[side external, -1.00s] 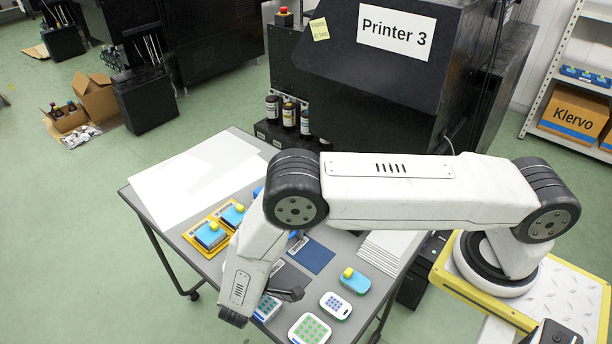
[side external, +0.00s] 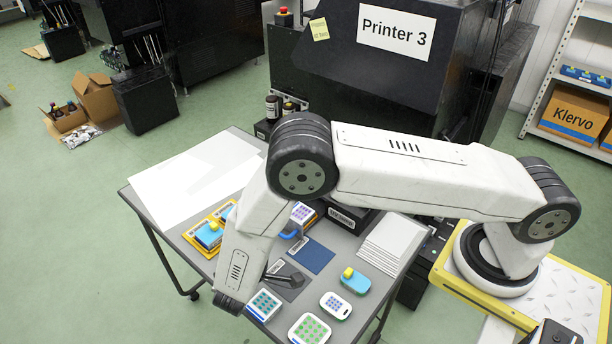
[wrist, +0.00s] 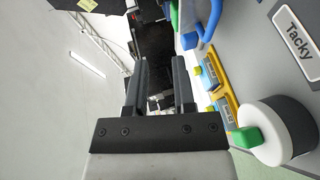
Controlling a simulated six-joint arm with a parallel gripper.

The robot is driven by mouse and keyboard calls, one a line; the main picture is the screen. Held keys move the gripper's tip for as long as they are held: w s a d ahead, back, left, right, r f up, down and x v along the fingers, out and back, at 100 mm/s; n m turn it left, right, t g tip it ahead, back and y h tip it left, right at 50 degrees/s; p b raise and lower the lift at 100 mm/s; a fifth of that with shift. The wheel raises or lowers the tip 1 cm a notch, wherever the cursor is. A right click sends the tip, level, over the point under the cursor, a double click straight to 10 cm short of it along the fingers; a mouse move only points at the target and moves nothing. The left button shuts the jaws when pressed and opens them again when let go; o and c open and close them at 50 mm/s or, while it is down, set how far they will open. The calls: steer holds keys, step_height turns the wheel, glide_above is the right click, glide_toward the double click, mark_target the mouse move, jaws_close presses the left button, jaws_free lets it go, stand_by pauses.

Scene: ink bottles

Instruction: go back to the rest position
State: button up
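My gripper (side external: 287,277) hangs above the front part of the grey table (side external: 183,251) in the side view. In the wrist view my gripper (wrist: 160,85) shows two dark fingers spread apart, with nothing between them. A light blue block-shaped item with a yellow knob (side external: 355,281) stands to its right. Similar blue items (side external: 209,234) sit on a yellow-orange tray at the left, partly hidden by my arm. Dark bottles (side external: 272,106) stand by the printer, partly hidden behind my arm.
A blue sheet (side external: 311,255) and a stack of white sheets (side external: 386,245) lie behind.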

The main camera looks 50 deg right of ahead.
steer(key=shift+d+r, duration=0.1)
stand_by(0.3)
steer(key=s+d+r+m+g+y, duration=0.3)
steer(key=s+d+r+y, duration=0.8)
steer(key=r+y, duration=0.3)
steer(key=shift+s+d+r+m, duration=0.3)
steer(key=shift+s+d+r, duration=0.1)
steer(key=shift+s+r, duration=0.3)
